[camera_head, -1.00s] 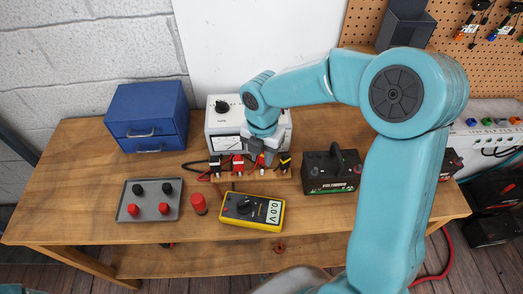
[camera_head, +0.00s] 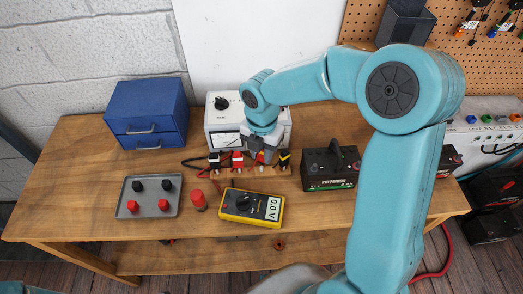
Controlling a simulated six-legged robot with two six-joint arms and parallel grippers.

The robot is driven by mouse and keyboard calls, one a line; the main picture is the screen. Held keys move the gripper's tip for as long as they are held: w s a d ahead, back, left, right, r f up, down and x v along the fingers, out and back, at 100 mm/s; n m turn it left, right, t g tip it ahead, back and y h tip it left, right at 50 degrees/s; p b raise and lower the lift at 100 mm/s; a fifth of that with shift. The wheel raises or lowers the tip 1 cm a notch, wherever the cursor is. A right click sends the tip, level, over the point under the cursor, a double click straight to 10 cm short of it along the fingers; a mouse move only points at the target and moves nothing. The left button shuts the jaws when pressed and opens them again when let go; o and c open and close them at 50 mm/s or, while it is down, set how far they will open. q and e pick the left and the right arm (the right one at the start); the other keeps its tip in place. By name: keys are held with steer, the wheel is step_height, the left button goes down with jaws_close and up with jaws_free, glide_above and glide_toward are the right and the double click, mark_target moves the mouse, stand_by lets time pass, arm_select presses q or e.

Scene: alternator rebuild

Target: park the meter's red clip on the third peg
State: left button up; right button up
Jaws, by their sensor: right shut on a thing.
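My right gripper (camera_head: 262,150) points down over the wooden peg rail (camera_head: 230,173) in front of the white meter box. It is shut on a red clip (camera_head: 261,159) at the third place from the left on the rail. The fingers partly cover this clip, and I cannot tell whether it is fully seated on its peg. Another red clip (camera_head: 237,160) stands just left of the gripper. A black clip (camera_head: 214,161) is at the rail's left end, and a black and yellow clip (camera_head: 283,160) at its right end. My left gripper is not in view.
A yellow meter (camera_head: 252,206) reading 0.0 V lies in front of the rail. A red cylinder (camera_head: 199,200) and a grey tray (camera_head: 150,208) stand left of it. A black battery (camera_head: 330,168) stands right. A blue drawer box (camera_head: 147,113) is at back left.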

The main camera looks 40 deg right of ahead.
steer(key=shift+f+b, duration=0.9)
steer(key=shift+f, duration=0.3)
steer(key=o, duration=0.8)
steer(key=shift+o, duration=0.2)
steer(key=shift+r, duration=0.1)
step_height(320, 180, up, 9)
steer(key=p, duration=0.7)
steer(key=shift+f+p, duration=0.2)
steer(key=shift+p, duration=0.1)
steer(key=shift+f, duration=0.1)
